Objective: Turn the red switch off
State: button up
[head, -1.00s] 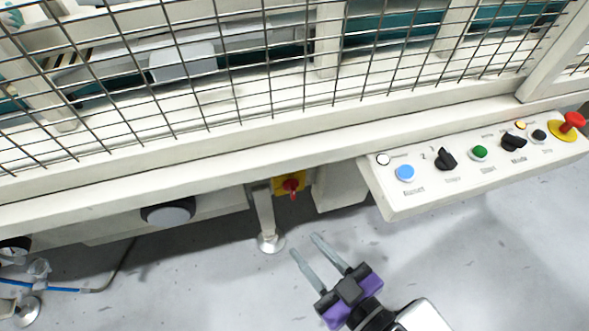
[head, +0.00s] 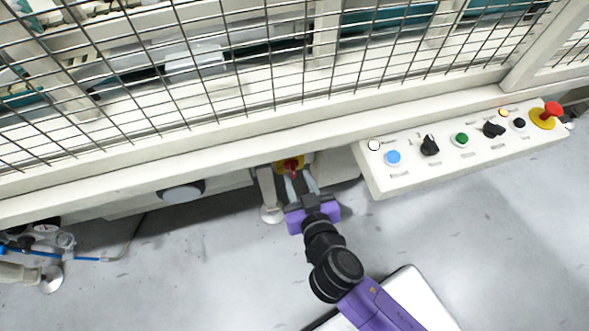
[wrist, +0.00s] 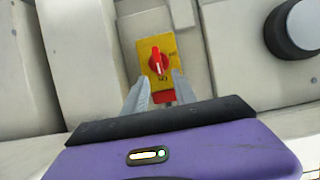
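The red switch (wrist: 159,62) is a rotary knob on a yellow plate (wrist: 150,44), low under the machine's long ledge. In the wrist view its handle stands roughly upright in the picture, with small lettering on the plate beside and below it. In the head view the red switch (head: 291,165) is partly covered by the ledge and my gripper. My gripper (head: 301,182) points at it from the front. In the wrist view my gripper (wrist: 157,82) is open, its two grey fingers on either side just below the knob, with no clear contact.
A white metal leg (head: 269,195) stands just left of my gripper. A sloping control panel (head: 400,175) with several buttons and a red emergency knob (head: 552,109) juts out at the right. A wire mesh guard (head: 240,60) rises above the ledge.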

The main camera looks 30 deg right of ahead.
aim_at(294, 171)
jog(key=shift+x, duration=2)
grip_shut()
